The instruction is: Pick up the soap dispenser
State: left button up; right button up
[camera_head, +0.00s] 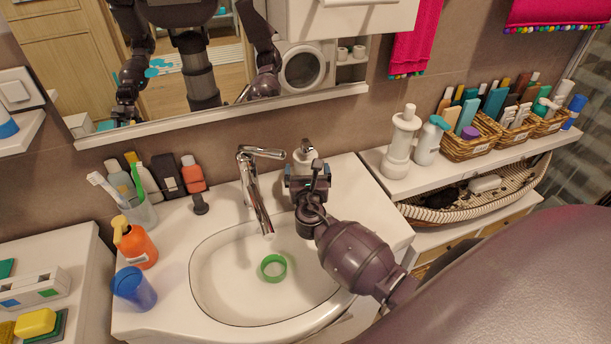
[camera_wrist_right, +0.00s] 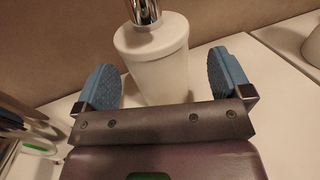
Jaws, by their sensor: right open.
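A white soap dispenser with a chrome pump (camera_head: 305,154) stands upright at the back right of the sink top, beside the faucet. My right gripper (camera_head: 307,183) is in front of it and hides its lower part in the head view. In the right wrist view the dispenser's white body (camera_wrist_right: 156,62) shows between the two blue fingers of my right gripper (camera_wrist_right: 166,84), which is open. A gap shows on each side, wider on the right. The pump top is cut off by the frame. My left gripper shows only as a reflection in the mirror.
The faucet (camera_head: 256,195) rises just left of the gripper. The basin (camera_head: 225,285) holds a green ring (camera_head: 273,268). An orange pump bottle (camera_head: 135,243) and blue cup (camera_head: 134,288) stand at the left. A shelf (camera_head: 400,184) with bottles and baskets is at the right.

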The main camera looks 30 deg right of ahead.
jog(key=b+x, duration=0.1)
jog(key=x, duration=0.1)
jog(key=shift+w+f, duration=0.15)
jog(key=shift+w, duration=0.25)
jog(key=shift+w+d, duration=0.3)
jog(key=shift+w, duration=0.15)
jog(key=shift+c, duration=0.3)
jog(key=c, duration=1)
jog(key=shift+c, duration=0.2)
jog(key=shift+s+r, duration=0.1)
jog(key=shift+r, duration=0.2)
